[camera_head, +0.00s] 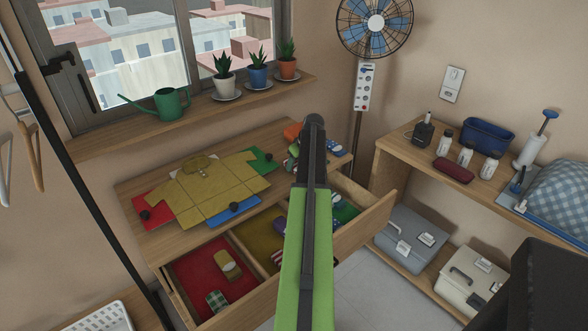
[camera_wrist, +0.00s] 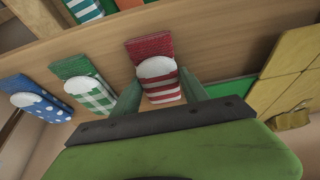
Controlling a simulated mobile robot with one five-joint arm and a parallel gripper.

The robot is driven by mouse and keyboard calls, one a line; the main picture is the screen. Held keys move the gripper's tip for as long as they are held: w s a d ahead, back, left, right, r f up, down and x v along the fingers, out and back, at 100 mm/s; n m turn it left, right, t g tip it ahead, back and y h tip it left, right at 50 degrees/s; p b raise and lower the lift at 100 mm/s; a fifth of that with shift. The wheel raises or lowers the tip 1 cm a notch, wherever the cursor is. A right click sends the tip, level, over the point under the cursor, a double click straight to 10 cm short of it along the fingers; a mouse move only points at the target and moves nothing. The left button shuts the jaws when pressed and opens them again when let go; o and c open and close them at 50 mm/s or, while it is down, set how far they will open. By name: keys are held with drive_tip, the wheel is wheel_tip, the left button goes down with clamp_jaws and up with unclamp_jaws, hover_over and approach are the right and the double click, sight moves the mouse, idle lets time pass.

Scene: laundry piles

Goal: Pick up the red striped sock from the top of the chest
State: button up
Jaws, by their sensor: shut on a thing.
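The red striped sock (camera_wrist: 163,88) shows in the wrist view, with a dark red ribbed cuff and a white fold above red and white stripes. My gripper (camera_wrist: 160,97) is shut on it, one finger along each side. I cannot tell whether the sock still touches the wooden chest top (camera_wrist: 110,40). In the head view the chest (camera_head: 140,188) stands below the window, and my arm hides the gripper and the held sock.
A green checked sock (camera_wrist: 92,95) and a blue dotted sock (camera_wrist: 40,104) lie beside it. A mustard shirt (camera_head: 212,190) is spread on the chest. The open drawer (camera_head: 365,225) below has lined compartments with socks. A shelf unit (camera_head: 400,160) stands at right.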

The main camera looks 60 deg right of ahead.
drive_tip(key=shift+r, duration=0.1)
drive_tip(key=p+v, duration=0.3)
drive_tip(key=w+p+v, duration=0.1)
drive_tip(key=p+v, duration=0.1)
drive_tip(key=shift+d+r, duration=0.25)
drive_tip(key=shift+r, duration=0.05)
drive_tip(key=s+r+p, duration=0.5)
drive_tip(key=s+p, duration=0.1)
drive_tip(key=s, duration=0.4)
drive_tip(key=shift+s+a+r, duration=0.3)
drive_tip(key=shift+s, duration=0.1)
